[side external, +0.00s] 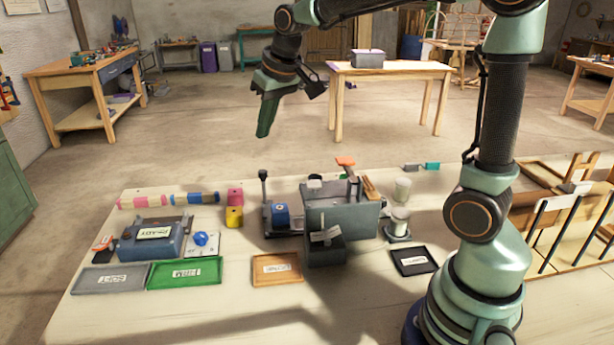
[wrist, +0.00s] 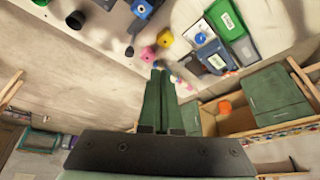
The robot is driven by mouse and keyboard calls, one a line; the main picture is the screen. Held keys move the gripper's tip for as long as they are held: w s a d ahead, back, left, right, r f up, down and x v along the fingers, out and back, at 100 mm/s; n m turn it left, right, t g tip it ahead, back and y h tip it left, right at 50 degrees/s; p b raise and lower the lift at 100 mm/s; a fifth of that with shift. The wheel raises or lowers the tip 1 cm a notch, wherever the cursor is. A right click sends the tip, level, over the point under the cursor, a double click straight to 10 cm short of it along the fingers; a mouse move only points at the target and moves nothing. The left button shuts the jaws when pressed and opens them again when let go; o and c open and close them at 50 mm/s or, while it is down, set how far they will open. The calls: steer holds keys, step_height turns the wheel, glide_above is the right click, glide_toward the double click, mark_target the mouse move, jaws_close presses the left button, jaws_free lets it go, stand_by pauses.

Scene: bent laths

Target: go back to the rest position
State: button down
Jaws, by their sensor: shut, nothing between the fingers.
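My gripper (side external: 265,132) is raised high above the back of the workbench (side external: 350,322) in the side view, with its fingers pointing down. It touches nothing there. In the wrist view the two green fingers of my gripper (wrist: 160,72) lie close together, shut and empty. My arm reaches across the top of the side view from its base at the right.
On the bench stand a grey box (side external: 340,215), a blue-grey case (side external: 150,240), a pink block (side external: 235,196) and a yellow block (side external: 234,217). Green (side external: 185,273), orange (side external: 277,267) and black (side external: 413,261) trays lie in front. A wooden rack (side external: 560,215) stands at right.

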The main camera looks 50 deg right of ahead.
steer(key=s+a+f+n+t, duration=0.1)
steer(key=s+a+f, duration=0.1)
steer(key=s, duration=1.3)
steer(key=shift+s+a, duration=0.35)
steer(key=shift+a, duration=0.35)
steer(key=w+d+f+m+g, duration=0.1)
steer(key=w+d, duration=0.2)
steer(key=w, duration=0.8)
steer(key=w+d+f+m+g, duration=0.1)
steer(key=w+d, duration=0.3)
steer(key=w, duration=0.8)
steer(key=w+d+x, duration=0.1)
steer(key=d+x, duration=0.1)
steer(key=x, duration=1.2)
steer(key=shift+r+m, duration=0.15)
steer(key=shift+m, duration=0.15)
